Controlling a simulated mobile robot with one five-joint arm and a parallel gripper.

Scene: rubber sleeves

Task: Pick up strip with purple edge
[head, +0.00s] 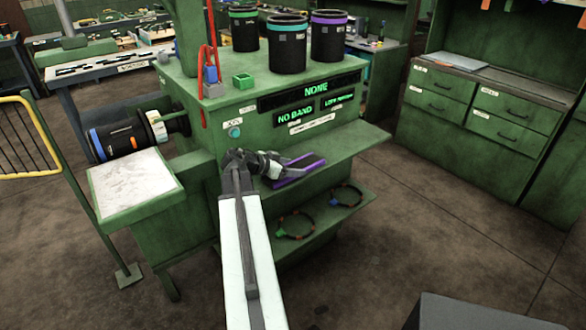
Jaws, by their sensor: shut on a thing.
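The strip with a purple edge (299,174) is dark with purple borders. It shows just right of my gripper, over the green machine's upper shelf. My gripper (268,167) is at the end of my white arm, which reaches up from the bottom of the view. Its jaws are shut on the strip's left end. The fingertips partly hide that end. I cannot tell whether the strip still touches the shelf.
The upper shelf (345,150) is clear to the right. A lower shelf holds two ring-shaped bands, one with a green part (295,226) and one with a blue part (346,195). Three black canisters stand on top, one purple-rimmed (328,38). A roller (125,138) projects at left above a pale tray (112,206).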

